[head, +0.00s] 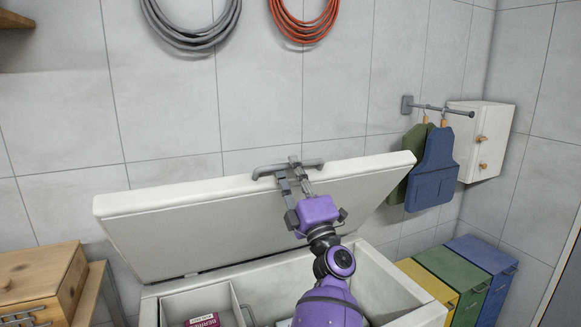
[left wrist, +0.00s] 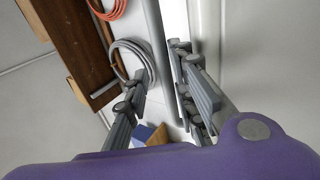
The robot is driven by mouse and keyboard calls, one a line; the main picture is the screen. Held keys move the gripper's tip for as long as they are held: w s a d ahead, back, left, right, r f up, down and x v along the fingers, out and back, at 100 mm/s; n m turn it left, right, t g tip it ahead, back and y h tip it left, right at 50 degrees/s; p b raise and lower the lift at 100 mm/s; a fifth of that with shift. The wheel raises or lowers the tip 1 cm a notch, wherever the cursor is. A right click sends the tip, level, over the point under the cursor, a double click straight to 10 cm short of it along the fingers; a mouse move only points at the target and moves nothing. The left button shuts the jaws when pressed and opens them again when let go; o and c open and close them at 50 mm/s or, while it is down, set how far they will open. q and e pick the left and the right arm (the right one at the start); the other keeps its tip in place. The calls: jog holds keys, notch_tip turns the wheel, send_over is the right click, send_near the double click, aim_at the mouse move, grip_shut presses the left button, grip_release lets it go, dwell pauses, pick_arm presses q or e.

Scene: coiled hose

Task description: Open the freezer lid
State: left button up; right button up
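The white chest freezer lid (head: 225,222) stands raised and tilted back toward the wall, well clear of the freezer body (head: 405,296). A grey bar handle (head: 271,170) runs along the middle of its upper edge. My left gripper (head: 294,170), on a purple wrist, is at this handle. In the left wrist view my left gripper (left wrist: 161,78) has its fingers apart, with the grey handle bar (left wrist: 158,30) close to the right finger and a gap on the left side. The fingers hide part of the handle. My right gripper is not in view.
Inside the freezer are a white bin and a red package (head: 205,321). A wooden box (head: 38,280) stands at left. Yellow, green and blue cabinets (head: 485,262) stand at right. Hoses (head: 190,35), aprons (head: 434,170) and a white cabinet (head: 486,140) hang on the walls.

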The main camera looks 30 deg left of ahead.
pick_arm(q)
jog(key=shift+s+d, duration=0.55)
jog(key=shift+d, duration=0.3)
